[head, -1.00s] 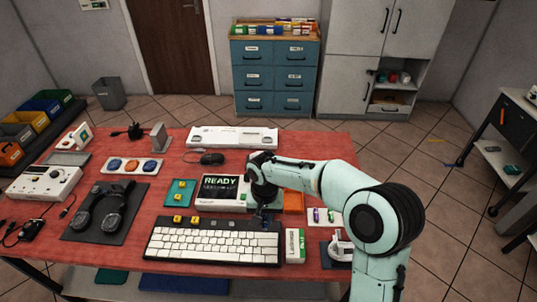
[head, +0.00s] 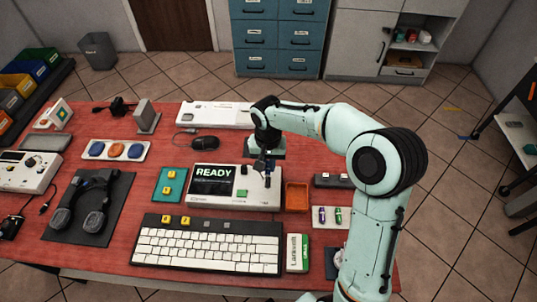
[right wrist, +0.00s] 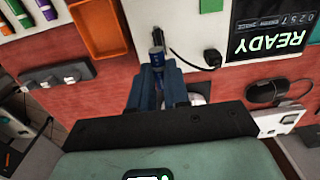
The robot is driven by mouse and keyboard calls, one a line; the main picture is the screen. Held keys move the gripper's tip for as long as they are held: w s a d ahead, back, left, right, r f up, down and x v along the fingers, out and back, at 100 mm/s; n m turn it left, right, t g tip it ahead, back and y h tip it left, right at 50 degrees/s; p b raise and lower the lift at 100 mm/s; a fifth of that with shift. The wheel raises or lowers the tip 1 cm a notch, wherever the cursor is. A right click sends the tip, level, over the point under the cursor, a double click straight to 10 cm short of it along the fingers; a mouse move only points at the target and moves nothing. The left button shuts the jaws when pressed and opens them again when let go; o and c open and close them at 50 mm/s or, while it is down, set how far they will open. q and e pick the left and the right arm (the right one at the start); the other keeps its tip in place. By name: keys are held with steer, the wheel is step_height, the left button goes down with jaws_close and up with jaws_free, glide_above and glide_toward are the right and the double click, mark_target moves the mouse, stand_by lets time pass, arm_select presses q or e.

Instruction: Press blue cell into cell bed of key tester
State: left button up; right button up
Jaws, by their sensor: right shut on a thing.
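The key tester (head: 213,201) is a pale box on the red table with a black screen reading READY. It also shows upside down in the right wrist view (right wrist: 215,55). My right gripper (head: 264,172) is over the tester's right part, pointing down. In the right wrist view, its fingers (right wrist: 165,75) are shut on the blue cell (right wrist: 157,56), a small dark blue cylinder. The cell's end is close to a dark slot-like strip on the tester, perhaps the cell bed. Whether they touch is unclear. My left gripper is not in view.
An orange tray (head: 297,198) stands right of the tester, with a white pad (head: 319,224) holding purple and green cells near it. A keyboard (head: 207,245) lies in front, a teal pad (head: 169,185) left, a mouse (head: 205,142) behind.

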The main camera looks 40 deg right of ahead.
mark_target(268, 168)
steer(key=shift+s+a+f+b, duration=0.15)
steer(key=shift+f+b, duration=0.4)
steer(key=shift+f, duration=0.35)
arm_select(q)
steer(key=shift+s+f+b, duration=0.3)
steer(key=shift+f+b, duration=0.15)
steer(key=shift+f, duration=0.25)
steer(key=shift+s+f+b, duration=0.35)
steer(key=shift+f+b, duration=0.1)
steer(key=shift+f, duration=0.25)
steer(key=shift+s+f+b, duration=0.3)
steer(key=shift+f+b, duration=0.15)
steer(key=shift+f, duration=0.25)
arm_select(e)
steer(key=shift+f, duration=2.05)
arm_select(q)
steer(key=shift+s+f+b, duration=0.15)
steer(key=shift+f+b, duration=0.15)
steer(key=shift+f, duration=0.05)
arm_select(e)
steer(key=shift+f, duration=0.45)
steer(key=o, duration=0.5)
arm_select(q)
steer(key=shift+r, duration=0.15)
arm_select(e)
steer(key=shift+r, duration=0.15)
